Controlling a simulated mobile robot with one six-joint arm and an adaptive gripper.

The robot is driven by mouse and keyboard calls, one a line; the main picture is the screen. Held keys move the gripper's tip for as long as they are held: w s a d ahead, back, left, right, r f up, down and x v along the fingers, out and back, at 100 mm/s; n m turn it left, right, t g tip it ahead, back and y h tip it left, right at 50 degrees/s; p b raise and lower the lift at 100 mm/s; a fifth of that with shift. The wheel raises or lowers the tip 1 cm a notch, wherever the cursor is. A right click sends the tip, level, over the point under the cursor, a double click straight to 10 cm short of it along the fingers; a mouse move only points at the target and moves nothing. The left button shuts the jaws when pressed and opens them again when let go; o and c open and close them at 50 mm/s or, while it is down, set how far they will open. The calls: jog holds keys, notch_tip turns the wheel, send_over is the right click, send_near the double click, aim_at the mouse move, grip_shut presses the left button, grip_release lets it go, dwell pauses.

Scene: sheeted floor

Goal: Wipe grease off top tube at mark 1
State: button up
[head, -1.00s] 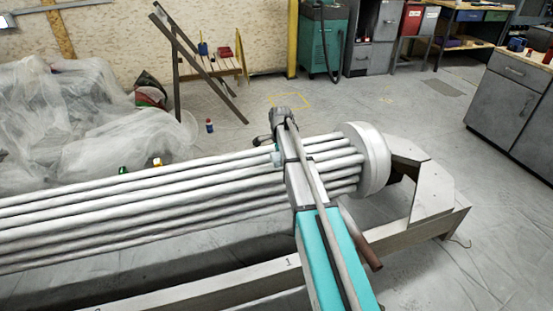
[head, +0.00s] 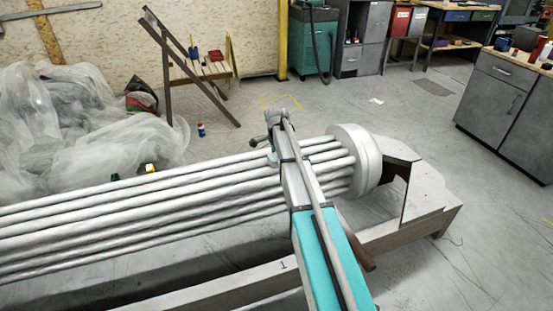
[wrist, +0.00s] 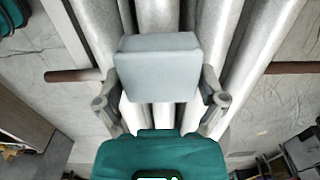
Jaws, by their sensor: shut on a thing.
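A bundle of pale grey tubes (head: 130,220) runs from the left edge to a round white end plate (head: 360,158). The top tube (head: 130,187) is on its far, upper side in the head view. A figure 1 mark (head: 283,264) is on the frame rail in front. My gripper (wrist: 160,85) is shut on a pale blue-grey pad (wrist: 157,65). In the wrist view the pad is in front of the tubes and hides part of them. In the head view my arm crosses over the bundle, with the gripper at the far side. I cannot tell whether the pad touches a tube. No grease is clearly visible.
The frame rail (head: 220,287) runs along the near side, with a brown bar (head: 357,248) beside my arm. Plastic-covered heaps (head: 70,120) lie at left. A small bottle (head: 201,130) stands on the floor behind. A grey cabinet (head: 500,95) is at right. Open floor lies between.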

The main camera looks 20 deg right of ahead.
jog(key=shift+r+p, duration=2.15)
jog(key=shift+r, duration=0.25)
jog(key=shift+r, duration=0.1)
jog(key=shift+r+p, duration=1.45)
jog(key=shift+p, duration=0.05)
jog(key=shift+d, duration=0.1)
